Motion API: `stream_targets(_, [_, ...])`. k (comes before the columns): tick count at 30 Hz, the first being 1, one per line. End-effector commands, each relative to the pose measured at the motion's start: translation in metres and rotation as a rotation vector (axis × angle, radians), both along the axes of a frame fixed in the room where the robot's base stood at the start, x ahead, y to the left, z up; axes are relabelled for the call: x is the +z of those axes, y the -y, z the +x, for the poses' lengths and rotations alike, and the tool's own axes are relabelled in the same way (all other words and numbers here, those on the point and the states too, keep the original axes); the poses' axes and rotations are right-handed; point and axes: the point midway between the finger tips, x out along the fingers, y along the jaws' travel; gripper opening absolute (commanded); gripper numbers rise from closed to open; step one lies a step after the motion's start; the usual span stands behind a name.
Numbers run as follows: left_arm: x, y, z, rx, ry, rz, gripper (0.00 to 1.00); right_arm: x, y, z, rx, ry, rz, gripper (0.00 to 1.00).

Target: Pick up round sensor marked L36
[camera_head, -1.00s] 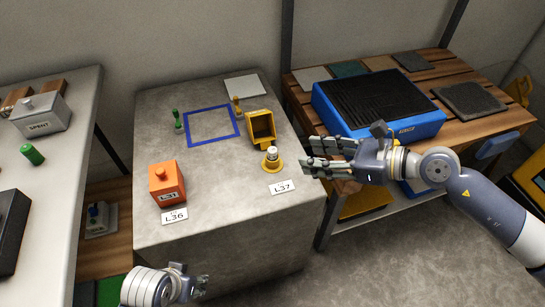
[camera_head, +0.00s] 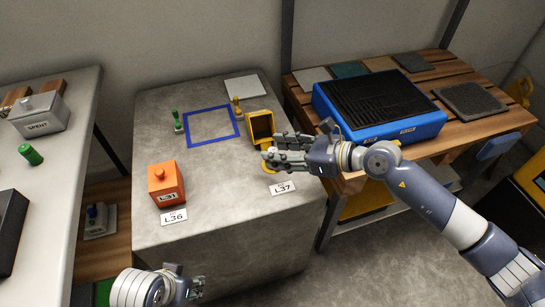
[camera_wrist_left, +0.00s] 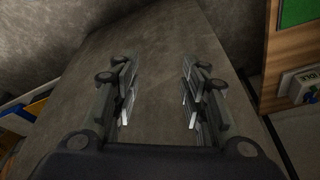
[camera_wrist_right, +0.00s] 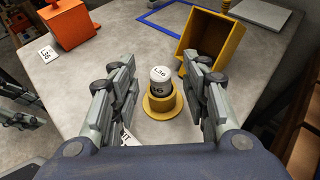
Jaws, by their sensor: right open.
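The round sensor (camera_wrist_right: 160,80), a white-topped cylinder with a dark band, stands upright in a yellow round holder (camera_wrist_right: 150,105) in the right wrist view. Its label looks like L36, although its holder stands behind the card L37 (camera_head: 283,188). My right gripper (camera_wrist_right: 160,72) is open, with its fingers at either side of the sensor in that view; contact cannot be told. In the head view the right gripper (camera_head: 272,153) hides the sensor and part of the holder. My left gripper (camera_head: 197,287) is open and empty at the bottom, also in its wrist view (camera_wrist_left: 157,75).
An orange box (camera_head: 166,185) marked L31 stands behind the card L36 (camera_head: 174,217). An open yellow box (camera_head: 261,125) is just behind the holder. A blue square outline (camera_head: 211,143) is empty. A blue-and-black unit (camera_head: 378,107) stands on the right bench.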

Motion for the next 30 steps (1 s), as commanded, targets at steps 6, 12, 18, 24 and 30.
stream_targets(6, [0.0, 0.0, 0.0, 0.0, 0.0, 0.0, 0.4, 0.0, 0.0, 0.0, -0.001, 0.0, 0.0, 0.31])
stream_targets(12, [0.0, 0.0, 0.0, 0.0, -0.001, 0.001, 0.4, 0.0, 0.0, 0.0, -0.001, 0.0, 0.0, 0.0])
stream_targets(18, [0.0, 0.0, 0.0, 0.0, -0.001, 0.001, 0.4, 0.0, 0.0, 0.0, -0.001, 0.001, 0.001, 0.0])
stream_targets(24, [0.0, 0.0, 0.0, 0.0, 0.001, 0.0, 0.4, 0.004, 0.001, 0.0, -0.001, 0.001, 0.001, 0.0])
stream_targets(30, [-0.014, 0.001, 0.005, -0.002, -0.006, 0.001, 0.4, 0.017, 0.001, 0.001, -0.001, 0.003, 0.001, 0.0])
